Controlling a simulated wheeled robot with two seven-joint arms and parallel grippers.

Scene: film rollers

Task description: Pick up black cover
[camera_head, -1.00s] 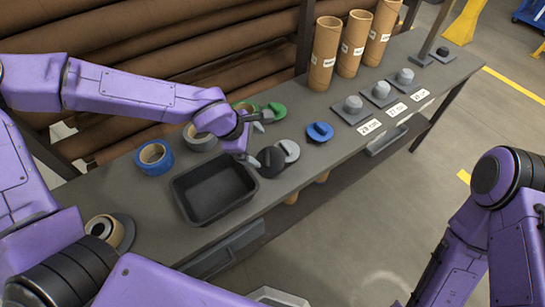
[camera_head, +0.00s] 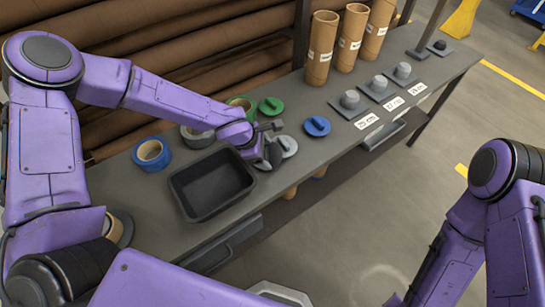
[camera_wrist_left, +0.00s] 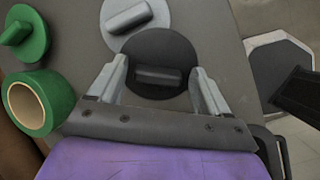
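The black cover (camera_wrist_left: 150,40) is a dark disc with a raised bar handle, lying flat on the grey table. In the left wrist view, my left gripper (camera_wrist_left: 160,85) is open, with one finger on each side of the bar handle and a gap at both sides. In the head view, my left gripper (camera_head: 268,152) is over the cover, which is mostly hidden behind the gripper and wrist. My right arm is at the lower right, but its gripper is out of view.
A grey cover (camera_head: 289,147) lies next to the black cover. A green cover (camera_head: 271,105) and blue cover (camera_head: 317,127) are nearby. A black bin (camera_head: 212,187) stands left of the gripper, with blue tape (camera_head: 152,155) behind it. Cardboard tubes (camera_head: 320,50) stand farther back.

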